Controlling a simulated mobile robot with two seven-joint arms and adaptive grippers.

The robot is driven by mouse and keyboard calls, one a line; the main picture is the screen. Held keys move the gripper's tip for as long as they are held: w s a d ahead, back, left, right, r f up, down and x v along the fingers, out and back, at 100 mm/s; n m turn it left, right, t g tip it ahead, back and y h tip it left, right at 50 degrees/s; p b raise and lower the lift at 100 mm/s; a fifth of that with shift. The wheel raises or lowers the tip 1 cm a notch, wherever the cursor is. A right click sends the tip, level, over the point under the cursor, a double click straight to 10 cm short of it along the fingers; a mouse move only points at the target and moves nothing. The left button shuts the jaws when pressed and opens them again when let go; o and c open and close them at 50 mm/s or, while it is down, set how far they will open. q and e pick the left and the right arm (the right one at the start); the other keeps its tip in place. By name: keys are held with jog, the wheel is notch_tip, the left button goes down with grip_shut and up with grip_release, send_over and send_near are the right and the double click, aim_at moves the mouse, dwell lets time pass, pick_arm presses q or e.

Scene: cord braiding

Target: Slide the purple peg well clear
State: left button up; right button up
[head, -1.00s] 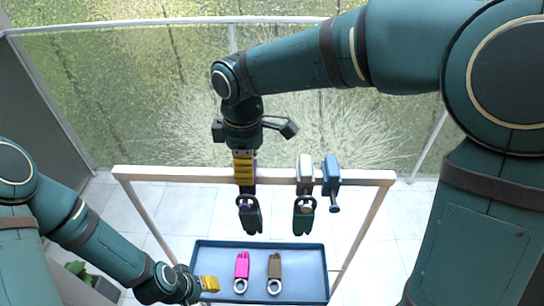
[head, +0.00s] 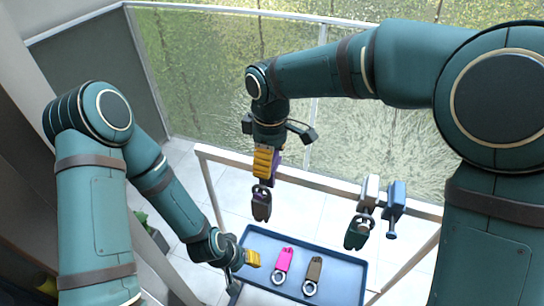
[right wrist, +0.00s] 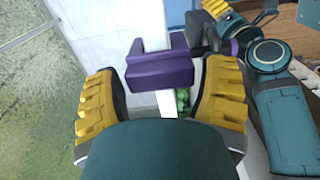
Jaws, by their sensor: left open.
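The purple peg (head: 276,167) sits on the white rail (head: 320,192), toward the rail's left end. A dark clip with a ring (head: 261,206) hangs below this peg. A white peg (head: 369,190) and a blue peg (head: 395,200) are farther right, well apart from the purple one. My left gripper (head: 252,259) is open and empty by the tray's left side.
A blue tray (head: 342,268) under the rail holds a pink clip (head: 283,264) and a brown clip (head: 313,272). A dark green clip (head: 356,234) hangs below the white peg. The rail between the purple and white pegs is bare.

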jog(key=shift+o, duration=1.3)
jog(key=shift+r, duration=0.15)
notch_tip(320, 180, up, 12)
